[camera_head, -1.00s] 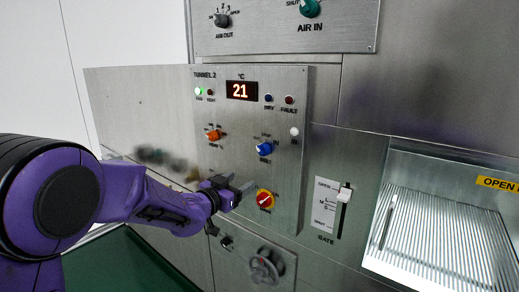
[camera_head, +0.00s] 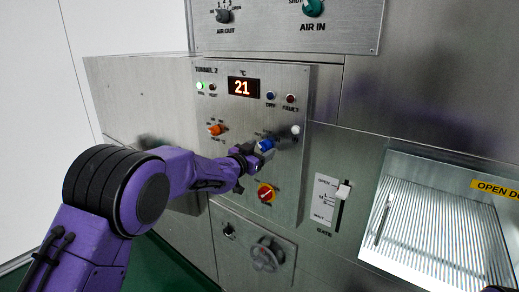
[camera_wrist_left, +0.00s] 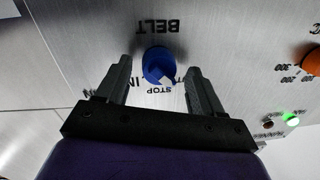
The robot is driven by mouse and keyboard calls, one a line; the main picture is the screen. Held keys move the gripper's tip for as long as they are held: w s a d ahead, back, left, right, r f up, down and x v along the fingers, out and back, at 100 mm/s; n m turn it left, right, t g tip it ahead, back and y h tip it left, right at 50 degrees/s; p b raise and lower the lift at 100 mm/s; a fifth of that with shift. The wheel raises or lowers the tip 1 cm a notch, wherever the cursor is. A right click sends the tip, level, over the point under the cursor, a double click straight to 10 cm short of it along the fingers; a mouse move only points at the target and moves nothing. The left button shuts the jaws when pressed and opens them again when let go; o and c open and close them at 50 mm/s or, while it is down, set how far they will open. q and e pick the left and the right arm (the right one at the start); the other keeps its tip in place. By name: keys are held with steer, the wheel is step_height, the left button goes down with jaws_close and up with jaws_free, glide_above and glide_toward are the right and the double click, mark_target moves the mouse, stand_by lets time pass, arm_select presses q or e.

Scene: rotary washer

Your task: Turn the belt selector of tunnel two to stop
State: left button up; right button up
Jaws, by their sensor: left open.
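The belt selector (camera_head: 266,145) is a blue knob at the right of the tunnel 2 panel (camera_head: 285,200). In the left wrist view the knob (camera_wrist_left: 157,63) sits under the word BELT, with STOP lettering beside it. A pale pointer mark shows on its edge near that lettering; its exact setting is unclear. My left gripper (camera_head: 257,152) is open at the knob. In the left wrist view its fingers (camera_wrist_left: 157,72) stand on either side of the knob with gaps, not clamped on it. One finger partly covers the lettering.
An orange knob (camera_head: 216,129) is left of the selector. A temperature display (camera_head: 243,88) reads 21. A gate slider (camera_head: 343,190) and a ribbed opening (camera_head: 440,235) are at the right.

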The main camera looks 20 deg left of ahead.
arm_select(q)
steer(key=c, duration=1)
steer(key=shift+f+m+b, duration=0.3)
steer(key=shift+m+b, duration=0.3)
steer(key=shift+b, duration=0.3)
steer(key=shift+m+b, duration=3.9)
steer(key=shift+b, duration=0.2)
steer(key=o, duration=0.8)
steer(key=shift+c, duration=0.2)
steer(key=shift+o, duration=1.2)
steer(key=shift+r, duration=0.1)
